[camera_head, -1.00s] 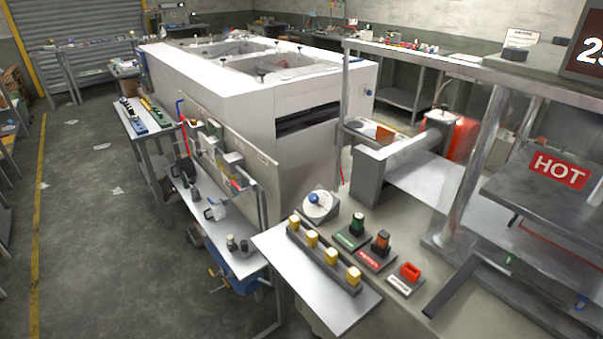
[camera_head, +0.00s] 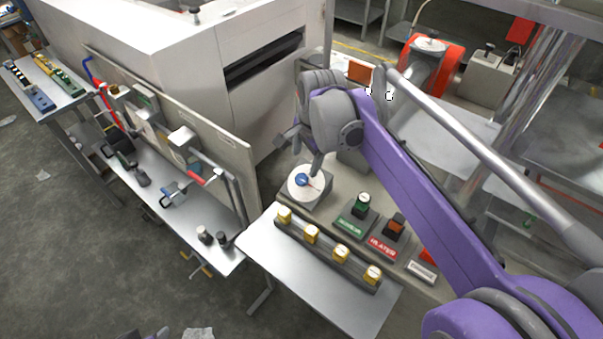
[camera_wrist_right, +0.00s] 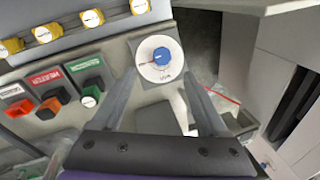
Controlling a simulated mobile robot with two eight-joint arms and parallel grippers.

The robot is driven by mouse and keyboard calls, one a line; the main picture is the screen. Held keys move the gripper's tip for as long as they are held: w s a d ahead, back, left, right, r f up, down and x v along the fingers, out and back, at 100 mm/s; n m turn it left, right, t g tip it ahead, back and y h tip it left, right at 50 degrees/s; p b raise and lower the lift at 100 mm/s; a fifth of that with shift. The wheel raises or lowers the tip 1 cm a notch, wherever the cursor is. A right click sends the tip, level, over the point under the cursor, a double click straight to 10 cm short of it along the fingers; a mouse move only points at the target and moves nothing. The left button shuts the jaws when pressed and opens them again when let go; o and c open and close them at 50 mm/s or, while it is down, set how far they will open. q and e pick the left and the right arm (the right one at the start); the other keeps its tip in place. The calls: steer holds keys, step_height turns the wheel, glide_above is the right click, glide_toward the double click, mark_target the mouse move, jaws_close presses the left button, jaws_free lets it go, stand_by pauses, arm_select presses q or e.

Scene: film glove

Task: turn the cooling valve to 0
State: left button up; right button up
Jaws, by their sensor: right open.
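A round white dial (camera_head: 301,190) with a blue knob (camera_head: 302,180) sits on a grey square base on the beige bench; I take it as the cooling valve. A red mark shows to the right of the knob in the head view. The dial face (camera_wrist_right: 146,68) and knob (camera_wrist_right: 161,56) also show in the right wrist view; its markings are too small to read. My right gripper (camera_head: 301,152) is open just above the dial. In the wrist view its fingers (camera_wrist_right: 160,78) flank the dial's lower part, apart from the knob. My left gripper is not in view.
Several yellow knobs (camera_head: 311,234) stand in a row in front of the dial. A green switch (camera_head: 362,201) and an orange switch (camera_head: 396,225) stand to its right. A big white machine (camera_head: 215,65) stands behind. A side shelf (camera_head: 170,205) holds small tools.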

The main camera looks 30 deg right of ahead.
mark_target(302, 178)
steer(key=shift+m, duration=0.5)
steer(key=x, duration=1)
steer(key=shift+w+d+f+b, duration=0.25)
steer(key=shift+w+d+b, duration=0.05)
steer(key=shift+w+d, duration=0.05)
steer(key=shift+c, duration=0.3)
jaws_close()
